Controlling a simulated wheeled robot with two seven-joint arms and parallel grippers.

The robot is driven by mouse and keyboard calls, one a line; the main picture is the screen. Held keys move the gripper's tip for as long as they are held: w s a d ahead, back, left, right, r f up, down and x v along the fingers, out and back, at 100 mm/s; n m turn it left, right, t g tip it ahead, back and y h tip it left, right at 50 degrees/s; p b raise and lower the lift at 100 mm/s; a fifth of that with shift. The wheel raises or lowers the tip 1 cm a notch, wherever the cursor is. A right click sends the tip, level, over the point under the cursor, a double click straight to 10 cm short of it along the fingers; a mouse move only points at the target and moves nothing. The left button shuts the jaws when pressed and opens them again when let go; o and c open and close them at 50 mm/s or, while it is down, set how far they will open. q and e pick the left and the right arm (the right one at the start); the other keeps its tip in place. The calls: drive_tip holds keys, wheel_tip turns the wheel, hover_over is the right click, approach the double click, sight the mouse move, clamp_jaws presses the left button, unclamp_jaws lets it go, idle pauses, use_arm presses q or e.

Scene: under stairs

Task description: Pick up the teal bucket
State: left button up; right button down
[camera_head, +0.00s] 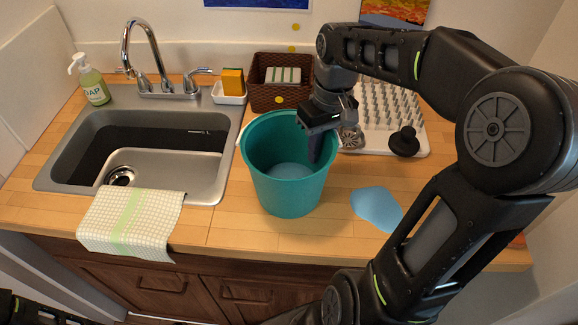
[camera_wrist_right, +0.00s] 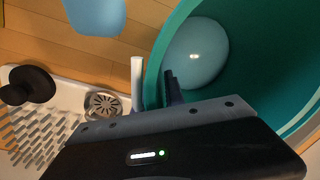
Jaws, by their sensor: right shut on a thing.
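The teal bucket (camera_head: 288,192) stands upright at the middle of the wooden counter, right of the sink. Pale blue liquid (camera_head: 292,174) shows at its bottom, and also in the right wrist view (camera_wrist_right: 195,55). My right gripper (camera_head: 316,150) reaches down at the bucket's right rim and is shut on its wall. In the right wrist view, a dark finger lies inside the teal wall (camera_wrist_right: 270,60) and a pale upright part lies just outside. Only a dark piece of my left arm shows at the bottom left corner; its gripper is not visible.
A sink (camera_head: 150,150) with a faucet is at left, with a checked towel (camera_head: 130,222) over the front edge. Behind stand a brown basket (camera_head: 262,97) and a sponge dish (camera_head: 229,95). A drying rack (camera_head: 385,105) and black plunger-like object (camera_head: 404,142) are right; a blue puddle (camera_head: 377,207) lies in front.

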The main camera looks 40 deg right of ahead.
drive_tip(key=shift+r, duration=0.15)
idle(0.3)
drive_tip(key=shift+r, duration=3.45)
drive_tip(key=shift+r+p, duration=1)
drive_tip(key=shift+r, duration=0.4)
drive_tip(key=c, duration=2)
unclamp_jaws()
clamp_jaws()
